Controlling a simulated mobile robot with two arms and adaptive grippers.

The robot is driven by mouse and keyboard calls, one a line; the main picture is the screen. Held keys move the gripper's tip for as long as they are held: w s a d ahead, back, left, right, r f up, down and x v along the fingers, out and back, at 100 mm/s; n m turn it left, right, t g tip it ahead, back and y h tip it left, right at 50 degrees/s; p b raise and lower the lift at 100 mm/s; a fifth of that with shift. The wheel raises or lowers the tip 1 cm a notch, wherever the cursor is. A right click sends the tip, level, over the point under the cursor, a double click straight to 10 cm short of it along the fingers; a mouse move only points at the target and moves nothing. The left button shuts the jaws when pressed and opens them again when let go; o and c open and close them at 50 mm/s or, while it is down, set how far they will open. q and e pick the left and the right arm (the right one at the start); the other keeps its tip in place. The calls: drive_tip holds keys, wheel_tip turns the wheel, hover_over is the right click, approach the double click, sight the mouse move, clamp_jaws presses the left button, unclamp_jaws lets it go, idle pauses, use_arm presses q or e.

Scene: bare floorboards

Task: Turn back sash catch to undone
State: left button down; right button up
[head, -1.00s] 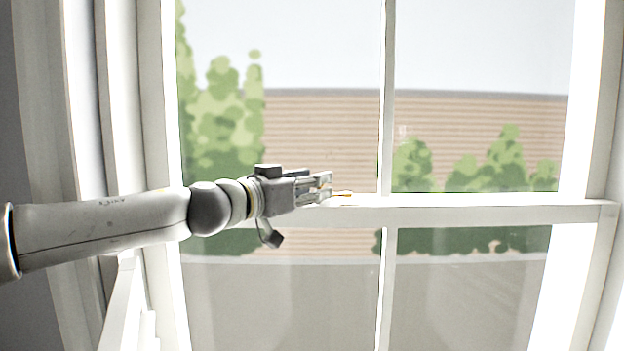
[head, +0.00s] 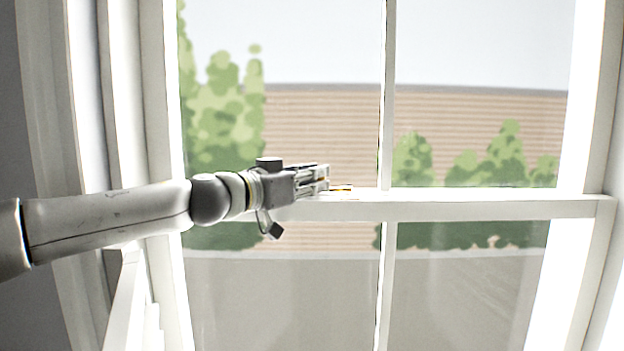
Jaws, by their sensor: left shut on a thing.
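The sash catch (head: 343,188) is a small brass-yellow piece on top of the white meeting rail (head: 450,207) of the sash window, left of the central glazing bar. My left gripper (head: 326,184) reaches in from the left along the rail. Its fingers are shut on the catch, and the yellow end of the catch sticks out to the right of the fingertips. The rest of the catch is hidden by the fingers, so its exact angle is hard to tell. My right gripper is not in view.
White window frame sides stand at the left (head: 155,120) and right (head: 590,120). A vertical glazing bar (head: 387,100) rises just right of the catch. The rail to the right is clear. Bushes and a boarded wall show through the glass.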

use_arm(q)
drive_tip(key=shift+w+a+r, duration=0.15)
drive_tip(key=shift+r, duration=0.05)
drive_tip(key=c, duration=1.3)
unclamp_jaws()
drive_tip(key=shift+c, duration=0.2)
drive_tip(key=shift+f, duration=0.1)
drive_tip(key=v, duration=0.7)
drive_tip(key=shift+s+a, duration=0.25)
drive_tip(key=shift+s, duration=0.05)
